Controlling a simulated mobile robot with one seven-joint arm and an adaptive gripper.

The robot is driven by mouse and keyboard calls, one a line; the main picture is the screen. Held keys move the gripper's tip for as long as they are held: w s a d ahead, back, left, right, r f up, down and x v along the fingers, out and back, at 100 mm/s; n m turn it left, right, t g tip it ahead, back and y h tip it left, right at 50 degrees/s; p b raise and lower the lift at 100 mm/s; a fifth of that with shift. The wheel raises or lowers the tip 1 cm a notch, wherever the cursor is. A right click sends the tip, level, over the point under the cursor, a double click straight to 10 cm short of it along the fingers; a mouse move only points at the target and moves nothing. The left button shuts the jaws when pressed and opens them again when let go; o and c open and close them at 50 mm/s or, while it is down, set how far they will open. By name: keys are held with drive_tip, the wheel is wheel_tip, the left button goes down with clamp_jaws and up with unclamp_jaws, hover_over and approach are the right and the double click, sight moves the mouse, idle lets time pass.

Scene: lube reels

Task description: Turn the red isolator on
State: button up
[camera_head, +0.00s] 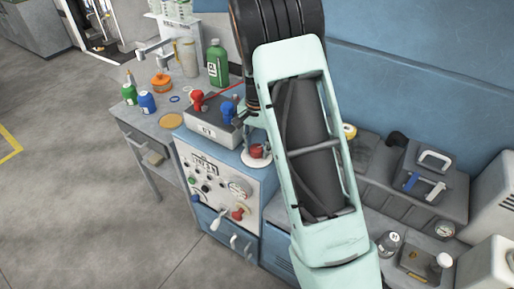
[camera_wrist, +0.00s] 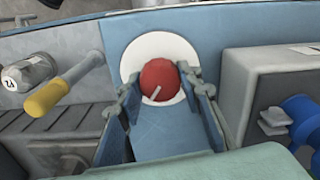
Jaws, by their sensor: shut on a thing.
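The red isolator (camera_wrist: 160,76) is a round red knob with a white pointer line, set on a white round plate (camera_wrist: 136,50) on a blue panel. In the wrist view its pointer slants toward the lower left. My gripper (camera_wrist: 161,90) has one finger on each side of the knob and is closed on it. In the head view the red isolator (camera_head: 257,152) shows on top of the blue cabinet, just left of my arm. My arm hides part of the area around it, and the fingers are hard to make out there.
A grey box with red and blue knobs (camera_head: 208,130) stands left of the isolator. A yellow-tipped handle (camera_wrist: 62,85) lies left of my fingers in the wrist view. A blue wall (camera_head: 420,80) is behind.

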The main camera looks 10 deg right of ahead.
sight(257, 148)
drive_tip(key=shift+m, duration=0.8)
drive_tip(key=o, duration=1.2)
drive_tip(key=shift+c, duration=0.2)
wheel_tip(257, 148, up, 12)
